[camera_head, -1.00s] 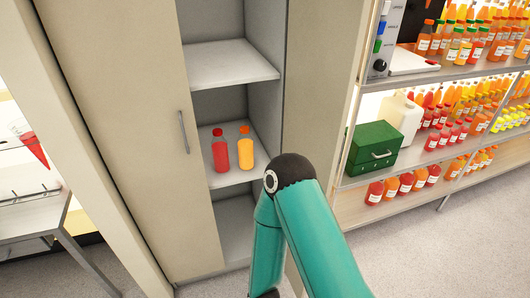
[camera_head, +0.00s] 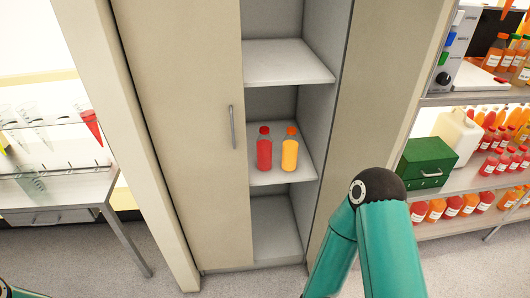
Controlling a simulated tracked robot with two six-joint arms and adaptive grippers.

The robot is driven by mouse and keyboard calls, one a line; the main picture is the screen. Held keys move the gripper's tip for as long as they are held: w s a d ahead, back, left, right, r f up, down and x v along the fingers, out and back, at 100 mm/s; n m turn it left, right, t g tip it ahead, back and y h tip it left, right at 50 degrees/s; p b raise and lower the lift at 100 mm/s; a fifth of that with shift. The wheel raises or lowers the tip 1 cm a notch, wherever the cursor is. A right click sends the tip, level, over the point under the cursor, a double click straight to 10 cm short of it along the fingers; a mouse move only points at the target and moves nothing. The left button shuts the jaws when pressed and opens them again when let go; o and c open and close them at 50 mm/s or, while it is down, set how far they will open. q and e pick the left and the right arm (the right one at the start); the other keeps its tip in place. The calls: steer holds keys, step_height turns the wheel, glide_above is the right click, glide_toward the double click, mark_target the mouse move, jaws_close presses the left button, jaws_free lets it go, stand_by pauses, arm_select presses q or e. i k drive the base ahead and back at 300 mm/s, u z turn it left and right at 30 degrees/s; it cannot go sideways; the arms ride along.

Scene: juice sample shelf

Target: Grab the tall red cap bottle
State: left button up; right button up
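A tall bottle with a red cap and red contents (camera_head: 264,152) stands upright on the middle shelf (camera_head: 262,178) of the open cabinet. Close to its right stands a bottle with an orange cap and orange contents (camera_head: 289,154). My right arm is bent in the lower right of the view, in front of the cabinet's right side and apart from both bottles. Its gripper is out of view. Only a small dark piece of my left arm shows at the bottom left corner, and its gripper is not visible.
A closed cabinet door with a handle (camera_head: 232,127) stands left of the shelves. Right of the cabinet, a rack holds a green box (camera_head: 426,164), a white jug (camera_head: 457,134) and many juice bottles. A table (camera_head: 62,192) with glassware is at the left. The floor between is clear.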

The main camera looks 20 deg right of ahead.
mark_target(264, 144)
steer(key=z, duration=0.05)
steer(key=i, duration=0.95)
steer(key=u, duration=0.1)
